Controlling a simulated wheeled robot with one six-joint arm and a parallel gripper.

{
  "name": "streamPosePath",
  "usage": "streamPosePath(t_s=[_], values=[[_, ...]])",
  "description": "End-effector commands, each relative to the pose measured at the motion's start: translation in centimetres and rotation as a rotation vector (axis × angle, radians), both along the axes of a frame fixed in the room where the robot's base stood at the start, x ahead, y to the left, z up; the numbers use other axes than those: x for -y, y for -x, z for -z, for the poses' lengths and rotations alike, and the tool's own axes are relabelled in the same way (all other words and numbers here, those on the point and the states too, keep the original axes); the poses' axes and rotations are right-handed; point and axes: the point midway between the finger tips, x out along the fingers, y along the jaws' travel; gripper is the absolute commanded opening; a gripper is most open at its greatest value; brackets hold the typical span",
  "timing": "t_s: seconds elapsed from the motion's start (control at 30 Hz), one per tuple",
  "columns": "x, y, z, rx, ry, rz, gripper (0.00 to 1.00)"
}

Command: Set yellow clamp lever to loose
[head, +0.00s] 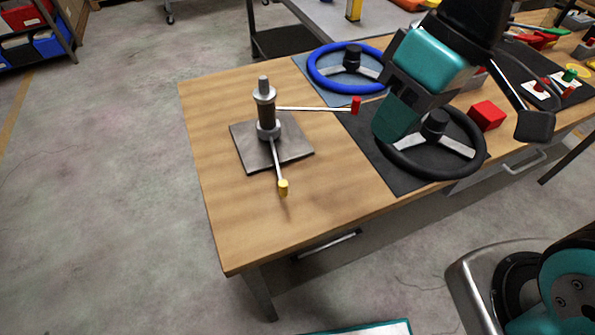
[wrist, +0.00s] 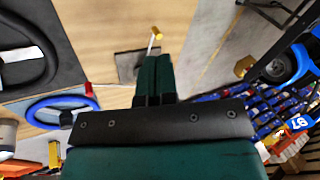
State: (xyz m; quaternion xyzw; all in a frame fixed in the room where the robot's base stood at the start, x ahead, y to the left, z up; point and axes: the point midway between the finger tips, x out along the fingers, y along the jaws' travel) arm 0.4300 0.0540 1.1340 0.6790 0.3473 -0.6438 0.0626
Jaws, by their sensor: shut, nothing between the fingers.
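The yellow clamp lever (head: 279,168) is a thin metal rod with a yellow tip. It points from the foot of an upright metal post (head: 267,110) toward the table's front edge. Its yellow tip also shows in the wrist view (wrist: 156,33), beyond my fingers. A second lever with a red tip (head: 356,104) reaches right from higher on the post. My gripper (head: 391,128) is shut and empty, over the black steering wheel, right of the post and apart from both levers. In the wrist view my shut fingers (wrist: 150,62) hide part of the stand's base plate (wrist: 130,66).
The black steering wheel (head: 480,150) lies under my gripper on a dark mat. A blue steering wheel (head: 318,82) lies behind it. A red block (head: 487,116) sits at the right. The wooden tabletop (head: 225,210) is bare left and in front of the stand.

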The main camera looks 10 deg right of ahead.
Motion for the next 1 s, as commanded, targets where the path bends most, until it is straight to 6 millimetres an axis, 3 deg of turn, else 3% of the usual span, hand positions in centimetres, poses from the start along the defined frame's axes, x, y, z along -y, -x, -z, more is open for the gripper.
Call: streamPosePath(t_s=[0.2,0.4,0.6,1.0], values=[[-0.5,-7.3,5.2,-0.188,-0.118,0.028,0.00],[0.2,-11.8,10.2,-0.307,-0.242,0.060,0.00],[0.8,-13.4,12.6,-0.355,-0.305,0.076,0.00],[0.8,-13.5,12.8,-0.359,-0.311,0.075,0.00]])
